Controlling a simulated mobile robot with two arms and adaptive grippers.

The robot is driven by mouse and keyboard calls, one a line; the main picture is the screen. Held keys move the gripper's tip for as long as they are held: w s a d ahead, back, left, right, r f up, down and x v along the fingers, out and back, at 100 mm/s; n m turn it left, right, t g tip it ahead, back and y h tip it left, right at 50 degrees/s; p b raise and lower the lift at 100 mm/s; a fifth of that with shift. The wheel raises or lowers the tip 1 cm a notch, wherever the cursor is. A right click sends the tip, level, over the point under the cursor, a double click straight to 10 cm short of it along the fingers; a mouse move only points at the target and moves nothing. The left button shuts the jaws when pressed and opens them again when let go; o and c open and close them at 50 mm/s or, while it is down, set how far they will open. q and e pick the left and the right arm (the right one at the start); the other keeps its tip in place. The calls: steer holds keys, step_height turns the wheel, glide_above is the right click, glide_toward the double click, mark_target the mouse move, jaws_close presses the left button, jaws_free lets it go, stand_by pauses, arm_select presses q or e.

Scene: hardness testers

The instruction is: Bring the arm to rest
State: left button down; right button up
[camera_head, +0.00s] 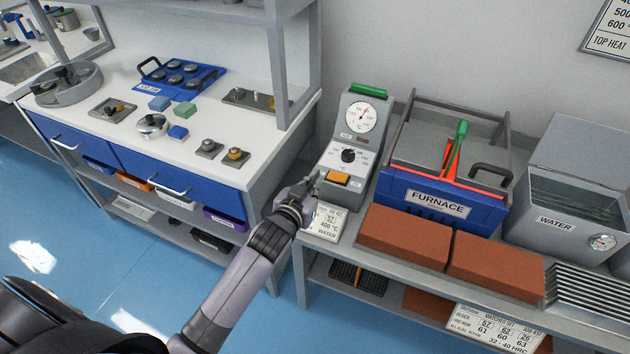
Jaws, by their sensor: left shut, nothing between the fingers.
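My left arm reaches up from the bottom of the head view. My left gripper (310,184) is shut and empty. In the picture it lies at the lower left of the grey control box (344,150), close to its orange button (338,178); I cannot tell whether it touches the box. The box carries a round dial, a black knob and a green top piece. A white card (328,222) reading 400 °C and WATER is just below the gripper, partly hidden by it. My right gripper does not show.
A grey water tank (565,205) is further right. At left, a white bench (75,125) holds a blue tray, small blocks and a pot. Blue floor is open between.

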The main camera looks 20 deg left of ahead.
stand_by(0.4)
arm_select(q)
steer(key=s+f+g, duration=0.2)
steer(key=s+g, duration=0.2)
steer(key=s, duration=0.6)
steer(key=s+f+m+g, duration=0.1)
steer(key=s+f+g, duration=0.25)
steer(key=s, duration=0.75)
steer(key=s+f+g, duration=0.2)
steer(key=s+g, duration=0.2)
steer(key=s, duration=0.6)
step_height(320, 180, down, 25)
steer(key=s+g, duration=0.2)
steer(key=s+a+f, duration=0.2)
steer(key=s+f, duration=1.4)
steer(key=f, duration=0.1)
steer(key=shift+s+a+f+m+g, duration=0.15)
steer(key=shift+s+m+g, duration=0.15)
steer(key=shift+s+g, duration=0.05)
